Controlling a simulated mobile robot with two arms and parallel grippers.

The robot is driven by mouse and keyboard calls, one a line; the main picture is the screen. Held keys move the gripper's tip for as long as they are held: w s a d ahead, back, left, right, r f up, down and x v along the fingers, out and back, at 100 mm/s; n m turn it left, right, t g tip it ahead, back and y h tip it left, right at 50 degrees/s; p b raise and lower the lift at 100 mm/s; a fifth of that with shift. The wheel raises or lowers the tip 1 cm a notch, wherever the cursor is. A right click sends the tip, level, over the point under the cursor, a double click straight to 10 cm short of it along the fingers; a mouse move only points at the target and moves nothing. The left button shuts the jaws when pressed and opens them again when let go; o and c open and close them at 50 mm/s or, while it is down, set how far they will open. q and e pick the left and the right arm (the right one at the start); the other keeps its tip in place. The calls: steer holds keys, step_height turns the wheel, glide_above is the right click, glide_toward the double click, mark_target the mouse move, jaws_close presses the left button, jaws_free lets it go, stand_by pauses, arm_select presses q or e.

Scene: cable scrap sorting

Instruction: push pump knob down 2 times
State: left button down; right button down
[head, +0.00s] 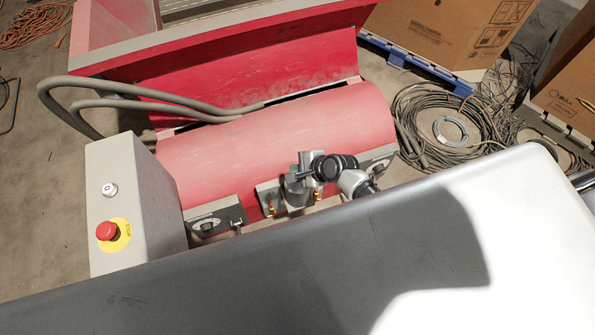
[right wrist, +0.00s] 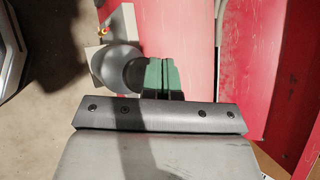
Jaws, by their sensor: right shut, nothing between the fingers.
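The pump knob appears to be the round dark grey disc (right wrist: 113,62) in the right wrist view, just left of my fingertips. In the head view a grey rounded part (head: 296,189) on the red machine's front, probably the same knob, is partly covered by my right arm. My right gripper (right wrist: 161,62) has green fingers, shut and empty, beside the disc and partly overlapping its edge; I cannot tell if they touch. In the head view only a bit of green of the right gripper (head: 294,169) shows. My left gripper is out of view.
The red machine (head: 270,135) has a grey control box (head: 160,205) with a red stop button (head: 106,231) at left. Grey hoses (head: 150,97) run over its top.

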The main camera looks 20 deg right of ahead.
stand_by(0.5)
steer(key=shift+f, duration=0.4)
steer(key=shift+s+f+b, duration=0.1)
steer(key=shift+f+b, duration=1.1)
steer(key=shift+f, duration=0.25)
stand_by(1.1)
steer(key=shift+r+p, duration=1.85)
steer(key=shift+p, duration=0.2)
step_height(320, 180, up, 5)
steer(key=p, duration=0.5)
steer(key=shift+r, duration=0.1)
